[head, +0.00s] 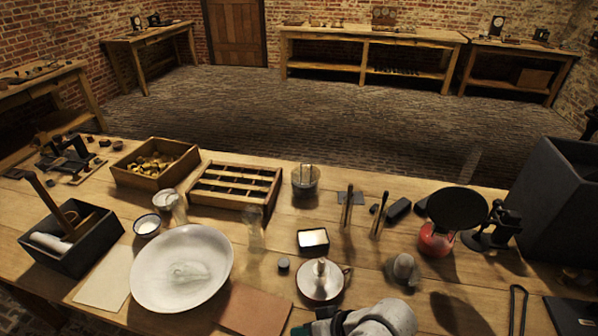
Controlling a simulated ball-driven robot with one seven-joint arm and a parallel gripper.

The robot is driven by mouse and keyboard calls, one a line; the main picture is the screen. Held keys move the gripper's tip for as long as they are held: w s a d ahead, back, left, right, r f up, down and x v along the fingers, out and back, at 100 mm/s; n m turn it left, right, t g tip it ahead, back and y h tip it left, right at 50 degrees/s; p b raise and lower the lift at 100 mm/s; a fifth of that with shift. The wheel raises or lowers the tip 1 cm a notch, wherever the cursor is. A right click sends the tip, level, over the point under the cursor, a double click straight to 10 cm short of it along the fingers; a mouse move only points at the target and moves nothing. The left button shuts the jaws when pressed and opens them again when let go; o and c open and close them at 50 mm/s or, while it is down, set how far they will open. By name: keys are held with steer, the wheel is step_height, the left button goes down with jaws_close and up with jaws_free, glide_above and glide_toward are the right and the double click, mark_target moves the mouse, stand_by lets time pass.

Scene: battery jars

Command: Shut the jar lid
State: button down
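Several vessels stand on the workbench, and I cannot tell which one is the jar with the lid. A glass jar (305,181) with two upright rods stands at the back middle. A clear glass vessel (255,235) stands in front of the compartment tray. Another glass jar (169,201) stands by the wooden box at the left, next to a small white-filled bowl (147,226). No lid shows clearly. A grey-white part of my arm shows at the bottom edge. My gripper's fingers do not show.
A large white dish (182,268) fills the left front. A metal candle holder (320,281) and a grey rounded object (403,270) stand in the middle. A red burner (435,240) under a black disc and a dark box (560,195) stand at the right.

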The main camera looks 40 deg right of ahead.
mark_target(307, 173)
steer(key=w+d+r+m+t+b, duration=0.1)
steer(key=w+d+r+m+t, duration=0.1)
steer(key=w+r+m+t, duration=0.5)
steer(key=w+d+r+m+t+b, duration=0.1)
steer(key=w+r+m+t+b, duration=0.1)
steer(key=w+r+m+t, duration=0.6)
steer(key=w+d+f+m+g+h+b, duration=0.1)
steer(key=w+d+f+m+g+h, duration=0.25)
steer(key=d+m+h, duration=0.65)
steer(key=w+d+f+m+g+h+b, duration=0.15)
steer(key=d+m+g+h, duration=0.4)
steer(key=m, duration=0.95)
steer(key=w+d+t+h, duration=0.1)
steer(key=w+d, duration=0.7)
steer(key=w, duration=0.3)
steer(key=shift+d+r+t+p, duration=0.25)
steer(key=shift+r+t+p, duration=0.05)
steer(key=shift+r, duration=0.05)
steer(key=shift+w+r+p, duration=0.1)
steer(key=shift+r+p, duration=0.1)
steer(key=shift+p, duration=0.1)
